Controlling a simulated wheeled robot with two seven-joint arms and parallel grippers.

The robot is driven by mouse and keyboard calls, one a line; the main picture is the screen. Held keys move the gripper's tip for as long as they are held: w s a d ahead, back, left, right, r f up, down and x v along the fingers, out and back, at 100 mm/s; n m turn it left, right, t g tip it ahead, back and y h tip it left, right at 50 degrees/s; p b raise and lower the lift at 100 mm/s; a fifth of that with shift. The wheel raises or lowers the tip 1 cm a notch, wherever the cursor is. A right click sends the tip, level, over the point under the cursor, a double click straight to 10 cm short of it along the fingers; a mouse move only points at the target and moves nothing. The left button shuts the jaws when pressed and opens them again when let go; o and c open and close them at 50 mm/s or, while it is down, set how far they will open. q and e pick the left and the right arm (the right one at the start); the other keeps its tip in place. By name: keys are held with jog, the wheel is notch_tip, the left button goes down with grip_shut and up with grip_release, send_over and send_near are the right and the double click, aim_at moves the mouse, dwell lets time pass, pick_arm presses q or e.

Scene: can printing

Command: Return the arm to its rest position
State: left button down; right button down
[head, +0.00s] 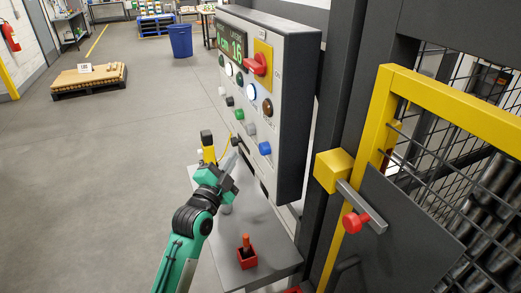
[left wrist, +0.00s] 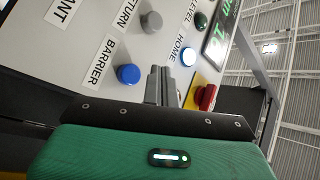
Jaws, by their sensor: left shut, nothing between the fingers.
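My left arm, green and black, comes up from the bottom in the head view. Its gripper (head: 231,158) is in front of the lower part of a grey control panel (head: 285,150). The gripper also shows in the left wrist view (left wrist: 168,78), with its two fingers together and nothing between them. In that view the fingers point toward the panel face, between the blue BARRIER button (left wrist: 128,74) and the white HOME button (left wrist: 188,57). I cannot tell whether the fingertips touch the panel. My right gripper is not in view.
A red rotary switch (head: 256,65) sits on the panel. A yellow-framed mesh gate (head: 385,100) with a red-knobbed latch (head: 352,222) stands at right. Open floor lies left, with a pallet (head: 88,80) and blue bin (head: 180,40).

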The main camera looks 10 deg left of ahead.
pick_arm(q)
jog(key=shift+f, duration=0.1)
jog(key=s+f+n+g+y, duration=0.1)
jog(key=s+f+n+g, duration=0.65)
jog(key=s+f, duration=1.05)
jog(key=s+a+f+n+g+y, duration=0.15)
jog(key=s+f+g, duration=0.3)
jog(key=s, duration=0.55)
jog(key=s+a+f+n+g+y, duration=0.1)
jog(key=s+f+n+g+y, duration=0.15)
jog(key=s+g, duration=0.45)
notch_tip(320, 180, down, 32)
jog(key=s+t+h+b, duration=0.1)
jog(key=s+b, duration=0.1)
jog(key=s+a+f+b, duration=0.1)
jog(key=s+a+f, duration=0.1)
jog(key=s+f, duration=0.7)
jog(key=s+a+f+g+b, duration=0.1)
jog(key=s+f, duration=0.9)
jog(key=f, duration=0.4)
jog(key=shift+s+a, duration=0.2)
jog(key=shift+a, duration=0.15)
